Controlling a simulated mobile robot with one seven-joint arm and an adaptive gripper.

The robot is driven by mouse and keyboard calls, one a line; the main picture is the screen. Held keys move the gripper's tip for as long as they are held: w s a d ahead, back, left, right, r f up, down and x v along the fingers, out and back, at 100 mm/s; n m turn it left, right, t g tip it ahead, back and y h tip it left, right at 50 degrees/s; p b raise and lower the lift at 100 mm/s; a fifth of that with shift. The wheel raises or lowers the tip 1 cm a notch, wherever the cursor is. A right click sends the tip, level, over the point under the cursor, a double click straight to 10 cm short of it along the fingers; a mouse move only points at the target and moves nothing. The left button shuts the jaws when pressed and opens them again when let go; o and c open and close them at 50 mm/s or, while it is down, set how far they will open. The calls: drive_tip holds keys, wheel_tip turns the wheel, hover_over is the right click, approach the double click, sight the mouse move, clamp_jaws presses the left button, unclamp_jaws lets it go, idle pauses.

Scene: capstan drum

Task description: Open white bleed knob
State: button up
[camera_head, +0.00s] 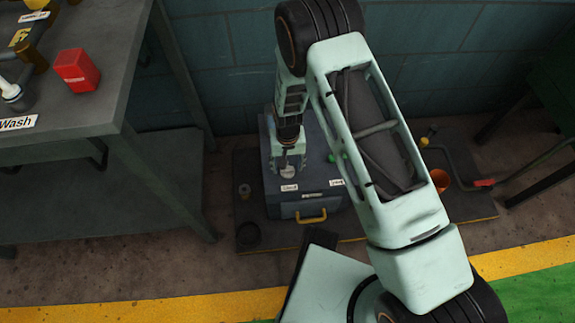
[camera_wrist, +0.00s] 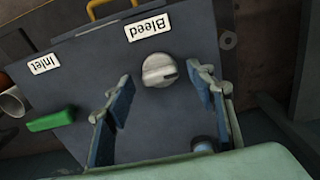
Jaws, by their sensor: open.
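The white bleed knob (camera_wrist: 160,70) sits on the top of a dark grey box (camera_wrist: 75,85), beside a white label reading "Bleed" (camera_wrist: 147,26). In the head view the knob (camera_head: 288,172) shows just below my gripper (camera_head: 287,160). In the wrist view my gripper (camera_wrist: 165,105) is open, with one blue-padded finger to the left and one to the right. The knob lies between the fingers' lines, near their tips. I cannot tell whether either finger touches it.
A green handle (camera_wrist: 50,120) is on the box near the "Inlet" label (camera_wrist: 45,63). A yellow handle (camera_head: 311,216) is on the box's front. An orange cup (camera_head: 440,180) stands to the right. A workbench (camera_head: 100,100) with a red block (camera_head: 77,70) is at the left.

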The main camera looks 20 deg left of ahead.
sight(288, 168)
wheel_tip(288, 168, up, 12)
drive_tip(key=shift+f, duration=0.2)
idle(0.6)
